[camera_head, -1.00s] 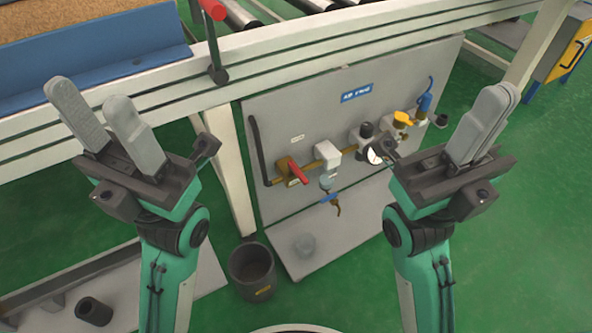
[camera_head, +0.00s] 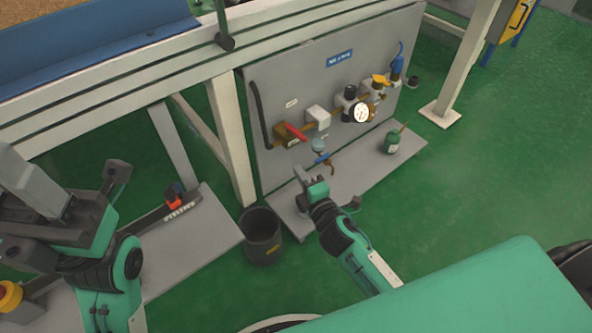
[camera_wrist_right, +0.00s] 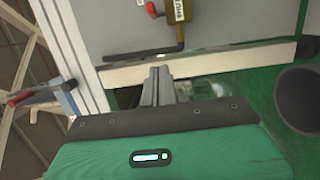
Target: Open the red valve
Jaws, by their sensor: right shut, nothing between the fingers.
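The red valve (camera_head: 296,132) is a red lever handle on a brass body at the left of the grey panel's pipe row. It also shows at the top of the right wrist view (camera_wrist_right: 153,9). My right gripper (camera_head: 300,177) is below the valve, in front of the panel's lower part, apart from the handle. In the right wrist view its fingers (camera_wrist_right: 159,84) are together with nothing between them. My left gripper (camera_head: 32,185) is at the left edge, far from the valve and partly cut off, so its opening is unclear.
A dark bucket (camera_head: 262,238) stands left of my right arm. A green canister (camera_head: 392,142) stands on the panel's base at right.

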